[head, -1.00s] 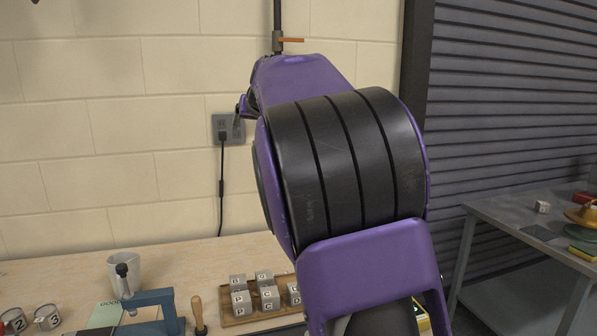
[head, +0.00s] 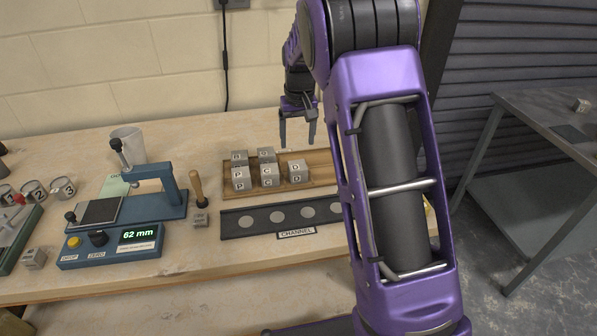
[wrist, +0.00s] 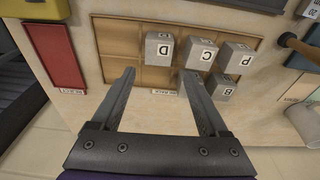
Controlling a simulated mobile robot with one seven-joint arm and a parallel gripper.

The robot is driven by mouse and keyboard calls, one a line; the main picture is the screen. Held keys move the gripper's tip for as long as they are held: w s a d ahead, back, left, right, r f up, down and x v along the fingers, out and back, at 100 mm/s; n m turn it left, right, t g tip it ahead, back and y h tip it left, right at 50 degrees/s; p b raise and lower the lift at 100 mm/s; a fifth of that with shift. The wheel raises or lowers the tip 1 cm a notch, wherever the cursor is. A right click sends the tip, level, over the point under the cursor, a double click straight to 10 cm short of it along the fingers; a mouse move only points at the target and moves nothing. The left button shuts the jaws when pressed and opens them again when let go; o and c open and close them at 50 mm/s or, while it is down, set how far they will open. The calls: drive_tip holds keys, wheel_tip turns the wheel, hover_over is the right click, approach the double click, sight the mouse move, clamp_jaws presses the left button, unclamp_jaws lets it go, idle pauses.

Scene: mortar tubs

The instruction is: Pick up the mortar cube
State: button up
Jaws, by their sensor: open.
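Several grey mortar cubes with letter labels stand in a wooden tray (head: 325,190) on the bench. The front row holds cube P (head: 240,178), cube C (head: 269,175) and cube D (head: 298,171); two more stand behind P and C. My gripper (head: 297,138) points down, open and empty, above the back part of the tray, behind cube D. In the wrist view my gripper (wrist: 159,75) has both fingers apart, with cube D (wrist: 159,48) beyond the fingertips, roughly between their lines. Cube C (wrist: 198,54) is beside the right finger, and cube B (wrist: 221,87) is farther right.
A black channel rack (head: 262,222) lies in front of the tray. A blue device reading 62 mm (head: 138,234), a wooden-handled tool (head: 198,188) and a white mug (head: 130,145) stand left.

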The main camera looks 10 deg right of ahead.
sight(298, 165)
drive_tip(key=f, duration=0.4)
drive_tip(key=w+f, duration=0.1)
drive_tip(key=f, duration=0.1)
drive_tip(key=shift+f, duration=0.25)
drive_tip(key=shift+w+d+f, duration=0.1)
drive_tip(key=shift+f, duration=1.25)
drive_tip(key=shift+w+f, duration=0.1)
drive_tip(key=shift+f, duration=1.2)
clamp_jaws()
